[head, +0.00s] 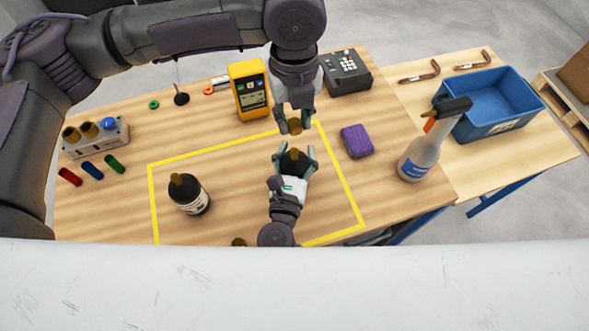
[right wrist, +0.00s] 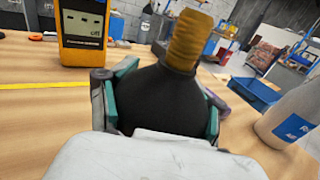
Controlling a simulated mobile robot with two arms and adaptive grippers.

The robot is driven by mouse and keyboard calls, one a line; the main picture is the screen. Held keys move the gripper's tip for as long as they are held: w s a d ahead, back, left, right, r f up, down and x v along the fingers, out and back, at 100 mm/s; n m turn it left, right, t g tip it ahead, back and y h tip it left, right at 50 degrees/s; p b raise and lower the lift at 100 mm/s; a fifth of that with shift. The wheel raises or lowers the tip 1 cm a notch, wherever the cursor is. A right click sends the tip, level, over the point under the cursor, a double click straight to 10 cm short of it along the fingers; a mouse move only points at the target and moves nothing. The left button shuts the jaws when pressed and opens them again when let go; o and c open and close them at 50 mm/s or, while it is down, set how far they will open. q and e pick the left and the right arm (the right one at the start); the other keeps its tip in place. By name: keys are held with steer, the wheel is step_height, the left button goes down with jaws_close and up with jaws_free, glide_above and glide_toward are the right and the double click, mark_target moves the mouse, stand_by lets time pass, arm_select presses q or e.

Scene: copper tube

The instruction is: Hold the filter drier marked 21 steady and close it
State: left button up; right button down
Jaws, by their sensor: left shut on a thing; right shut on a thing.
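My right gripper (head: 294,158) is shut around a black filter drier (head: 293,163), inside the yellow outline. In the right wrist view the drier's black domed body (right wrist: 165,98) sits between the finger pads, and its threaded brass neck (right wrist: 190,40) sticks up, uncovered where visible. No number can be read on it. My left gripper (head: 291,124) is shut on a brass cap (head: 295,127), behind and apart from the drier in the head view. A second black drier (head: 190,197) with a white label and brass top stands at left; its number is unreadable.
A yellow meter (head: 249,90) and a dark keypad box (head: 347,72) stand at the back. A purple sponge (head: 357,141), a spray bottle (head: 420,156) and a blue bin (head: 497,103) are at right. A brass piece (head: 238,242) shows at the front edge.

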mark_target(294, 149)
arm_select(q)
steer(key=shift+s+f, duration=0.15)
steer(key=shift+f, duration=2.35)
steer(key=shift+f, duration=0.9)
steer(key=shift+f, duration=0.55)
